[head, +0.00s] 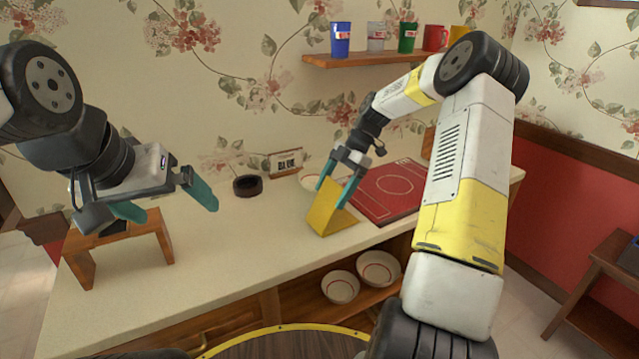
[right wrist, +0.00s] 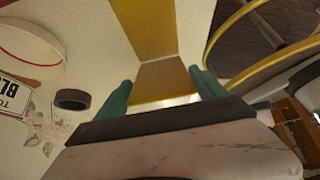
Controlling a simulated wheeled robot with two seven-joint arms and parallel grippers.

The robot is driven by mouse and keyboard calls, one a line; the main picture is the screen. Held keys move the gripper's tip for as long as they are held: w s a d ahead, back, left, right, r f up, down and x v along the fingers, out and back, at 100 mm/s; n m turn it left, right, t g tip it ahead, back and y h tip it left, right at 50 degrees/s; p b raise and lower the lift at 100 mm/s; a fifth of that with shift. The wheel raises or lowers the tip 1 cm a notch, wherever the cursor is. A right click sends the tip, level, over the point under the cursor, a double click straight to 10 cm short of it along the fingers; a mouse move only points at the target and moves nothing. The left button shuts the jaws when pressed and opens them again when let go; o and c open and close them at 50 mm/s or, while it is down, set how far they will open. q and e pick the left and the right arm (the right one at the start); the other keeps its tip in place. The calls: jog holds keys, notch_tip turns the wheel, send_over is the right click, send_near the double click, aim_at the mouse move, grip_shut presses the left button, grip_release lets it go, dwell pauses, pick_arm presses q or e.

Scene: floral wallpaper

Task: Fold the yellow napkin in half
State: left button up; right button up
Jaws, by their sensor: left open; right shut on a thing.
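The yellow napkin (head: 322,218) is on the pale counter, with one part raised in a slope and another part lying flat at its right. My right gripper (head: 337,188) is shut on the raised part from above. In the right wrist view the raised flap of the napkin (right wrist: 165,80) stands between the two teal fingers, and a flat yellow strip runs beyond it on the counter. My left gripper (head: 168,203) is open and empty, at the left above a small wooden stand and away from the napkin.
A red mat (head: 383,208) lies just right of the napkin. A dark round dish (head: 246,186) and a small sign (head: 287,163) stand behind. The wooden stand (head: 165,241) is at the left. Cups sit on a wall shelf (head: 350,61). Bowls (head: 340,287) sit below the counter.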

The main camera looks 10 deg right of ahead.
jog(key=shift+c, duration=0.2)
jog(key=o, duration=0.8)
jog(key=shift+d, duration=0.1)
jog(key=v, duration=0.7)
jog(key=shift+r, duration=0.3)
jog(key=shift+d, duration=0.1)
